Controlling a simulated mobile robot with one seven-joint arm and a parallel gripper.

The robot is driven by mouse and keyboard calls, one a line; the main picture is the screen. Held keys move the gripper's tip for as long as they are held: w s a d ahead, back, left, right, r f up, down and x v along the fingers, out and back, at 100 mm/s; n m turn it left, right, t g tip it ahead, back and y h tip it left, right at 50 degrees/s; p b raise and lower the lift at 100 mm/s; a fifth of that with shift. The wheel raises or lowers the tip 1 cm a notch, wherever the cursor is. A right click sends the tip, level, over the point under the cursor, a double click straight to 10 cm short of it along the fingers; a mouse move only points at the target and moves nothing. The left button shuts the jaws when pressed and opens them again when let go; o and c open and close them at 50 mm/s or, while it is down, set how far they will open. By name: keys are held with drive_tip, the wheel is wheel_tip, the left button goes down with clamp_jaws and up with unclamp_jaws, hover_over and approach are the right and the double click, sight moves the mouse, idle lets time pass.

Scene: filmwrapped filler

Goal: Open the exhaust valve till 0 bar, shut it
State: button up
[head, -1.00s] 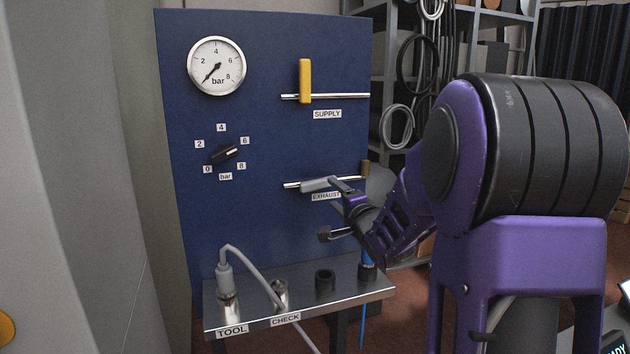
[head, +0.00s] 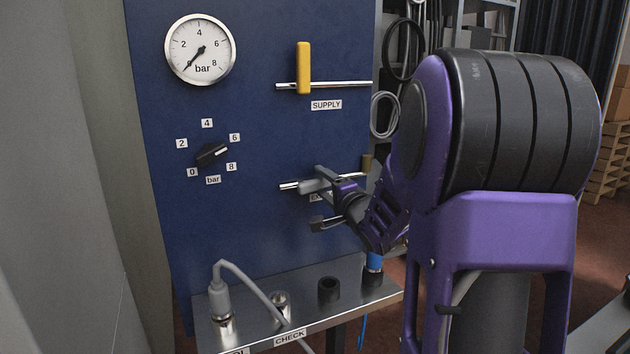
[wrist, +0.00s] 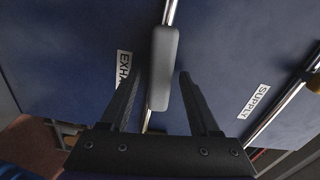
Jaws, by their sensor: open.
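The grey exhaust valve handle (head: 312,186) lies along its horizontal pipe on the blue panel, in line with it. In the wrist view the handle (wrist: 162,68) lies between the two dark fingers of my gripper (wrist: 160,76), with a gap visible on each side.
The yellow supply handle (head: 303,68) stands upright across its pipe above. A black regulator knob (head: 212,154) is at the left of the panel. Below, a metal shelf (head: 350,298) carries a grey hose plug (head: 220,299) and black sockets.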

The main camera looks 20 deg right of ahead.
drive_tip(key=shift+w, duration=0.25)
clamp_jaws()
idle(0.3)
idle(1.0)
